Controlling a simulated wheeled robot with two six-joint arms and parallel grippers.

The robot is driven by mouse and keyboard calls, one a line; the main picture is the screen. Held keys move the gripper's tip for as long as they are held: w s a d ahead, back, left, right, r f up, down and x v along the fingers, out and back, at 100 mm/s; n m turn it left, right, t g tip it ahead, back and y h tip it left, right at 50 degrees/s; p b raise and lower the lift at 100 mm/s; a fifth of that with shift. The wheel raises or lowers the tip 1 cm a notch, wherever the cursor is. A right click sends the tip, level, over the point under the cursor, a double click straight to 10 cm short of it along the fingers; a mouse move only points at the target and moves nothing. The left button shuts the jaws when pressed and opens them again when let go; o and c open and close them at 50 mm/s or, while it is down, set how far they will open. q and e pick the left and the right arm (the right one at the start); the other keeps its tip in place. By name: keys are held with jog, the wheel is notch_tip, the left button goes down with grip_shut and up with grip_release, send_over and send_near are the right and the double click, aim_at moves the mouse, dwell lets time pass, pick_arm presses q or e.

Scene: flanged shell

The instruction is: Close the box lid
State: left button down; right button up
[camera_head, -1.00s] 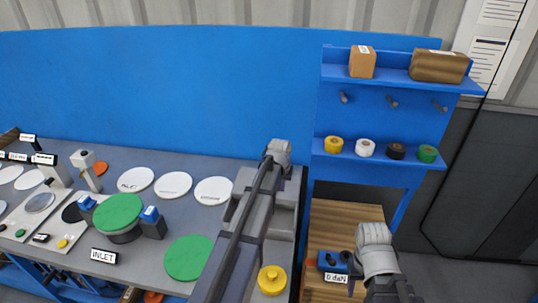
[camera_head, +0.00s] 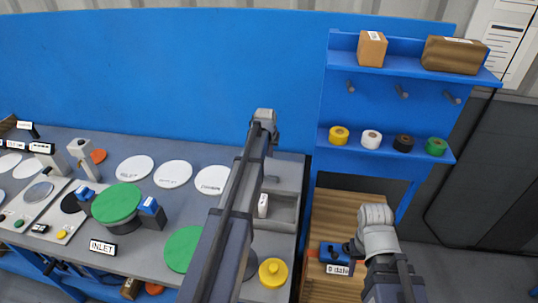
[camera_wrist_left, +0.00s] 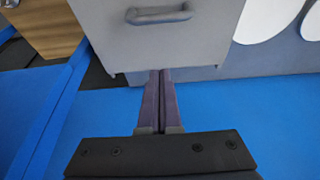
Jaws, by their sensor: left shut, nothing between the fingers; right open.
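The grey box (camera_head: 286,225) is open at the right end of the bench, with a white block (camera_head: 263,205) inside. Its grey lid (camera_head: 289,170) shows behind the opening with a small handle; I cannot tell its exact tilt. My left gripper (camera_head: 264,120) is shut and empty, beyond the lid near the blue wall. In the left wrist view the shut fingers (camera_wrist_left: 160,88) reach the edge of the lid (camera_wrist_left: 140,45); contact is unclear. My left arm hides the box's left part. My right gripper (camera_head: 375,218) is over the wooden surface; its fingers are hard to see.
A yellow knobbed piece (camera_head: 272,272) stands in front of the box. Green and white discs (camera_head: 213,180) lie to the left. A blue block (camera_head: 338,257) is beside my right gripper. The blue shelf unit (camera_head: 400,80) stands behind on the right.

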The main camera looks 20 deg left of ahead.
pick_arm(q)
jog(key=b, duration=0.6)
send_over(269, 179)
jog(key=w+a, duration=0.1)
jog(key=w, duration=0.3)
notch_tip(269, 179, down, 7)
jog(key=shift+s+r, duration=0.1)
jog(key=shift+s, duration=0.05)
jog(key=s, duration=0.3)
jog(key=shift+s+d+f, duration=0.15)
jog(key=shift+d+f, duration=0.15)
jog(key=shift+d, duration=0.1)
jog(key=shift+s+d, duration=0.1)
jog(key=shift+s, duration=0.1)
jog(key=s+d, duration=0.3)
jog(key=s, duration=1.1)
jog(key=shift+d, duration=0.3)
